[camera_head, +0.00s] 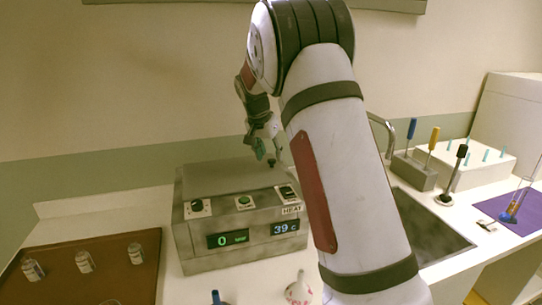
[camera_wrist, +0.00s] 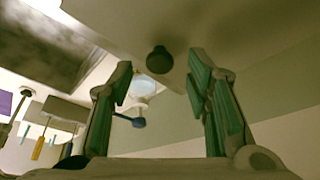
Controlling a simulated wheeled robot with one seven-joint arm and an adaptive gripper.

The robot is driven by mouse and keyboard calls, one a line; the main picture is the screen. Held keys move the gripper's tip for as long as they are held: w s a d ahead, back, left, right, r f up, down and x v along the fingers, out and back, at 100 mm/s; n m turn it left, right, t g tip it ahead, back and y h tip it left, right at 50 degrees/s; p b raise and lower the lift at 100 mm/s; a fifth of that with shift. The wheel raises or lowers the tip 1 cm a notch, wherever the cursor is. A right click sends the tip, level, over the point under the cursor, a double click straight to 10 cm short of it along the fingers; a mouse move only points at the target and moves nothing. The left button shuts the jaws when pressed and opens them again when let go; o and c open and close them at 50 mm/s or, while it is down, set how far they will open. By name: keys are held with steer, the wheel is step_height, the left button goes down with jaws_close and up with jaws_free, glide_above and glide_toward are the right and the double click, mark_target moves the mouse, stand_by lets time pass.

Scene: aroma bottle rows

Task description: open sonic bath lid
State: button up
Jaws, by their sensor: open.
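The sonic bath (camera_head: 235,222) is a grey metal box on the counter, with knobs and lit displays reading 0 and 39 C on its front. Its flat lid (camera_head: 215,172) is shut on top. A small dark knob (camera_head: 271,162) stands on the lid. My gripper (camera_head: 265,153) is above the lid near this knob, partly behind my arm. In the wrist view my open gripper (camera_wrist: 162,80) has green-padded fingers either side of the dark lid knob (camera_wrist: 159,60), with gaps on both sides. Exact depth to the knob is hard to tell.
A brown tray (camera_head: 100,270) with several small bottles lies left of the bath. A sink (camera_head: 425,232) with a faucet (camera_head: 409,130) is to the right, then a tool holder (camera_head: 413,171), a white rack (camera_head: 485,165) and a purple mat (camera_head: 500,205). A white flask (camera_head: 298,290) stands in front.

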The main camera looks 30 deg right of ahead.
steer(key=shift+x, duration=0.85)
steer(key=shift+c, duration=0.4)
